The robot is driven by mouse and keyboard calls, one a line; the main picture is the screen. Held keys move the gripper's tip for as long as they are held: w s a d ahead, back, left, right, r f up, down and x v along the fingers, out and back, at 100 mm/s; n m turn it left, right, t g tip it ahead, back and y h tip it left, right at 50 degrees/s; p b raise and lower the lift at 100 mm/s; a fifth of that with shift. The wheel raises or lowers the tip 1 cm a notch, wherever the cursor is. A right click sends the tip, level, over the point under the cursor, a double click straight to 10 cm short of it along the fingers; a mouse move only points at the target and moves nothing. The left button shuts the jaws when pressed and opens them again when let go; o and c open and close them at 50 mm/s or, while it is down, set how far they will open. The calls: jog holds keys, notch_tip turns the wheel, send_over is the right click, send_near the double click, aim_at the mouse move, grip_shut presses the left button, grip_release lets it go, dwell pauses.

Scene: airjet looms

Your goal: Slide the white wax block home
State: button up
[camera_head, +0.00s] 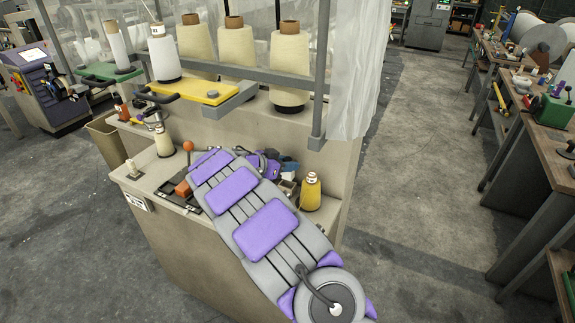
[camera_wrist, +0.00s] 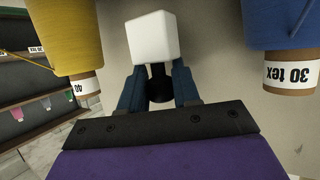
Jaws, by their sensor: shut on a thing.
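In the wrist view, the white wax block (camera_wrist: 152,38) stands up between the two blue fingers of my gripper (camera_wrist: 156,78). The fingers are shut on its lower part. A dark round part shows just below the block, between the fingers; I cannot tell what it belongs to. A plain beige surface lies behind the block, and I cannot tell whether the block touches it.
In the wrist view, a yellow cone (camera_wrist: 76,40) hangs into view at left and a blue cone (camera_wrist: 285,25) at right, close to the fingers. Large yarn cones (camera_head: 290,65) stand behind.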

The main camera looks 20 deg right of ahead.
aim_at(284, 177)
jog(key=shift+a+f+b, duration=0.25)
jog(key=shift+f+b, duration=0.4)
jog(key=shift+f, duration=0.15)
jog(key=shift+d, duration=0.2)
jog(key=shift+b, duration=0.95)
dwell(0.9)
jog(key=shift+f, duration=2)
jog(key=o, duration=1.1)
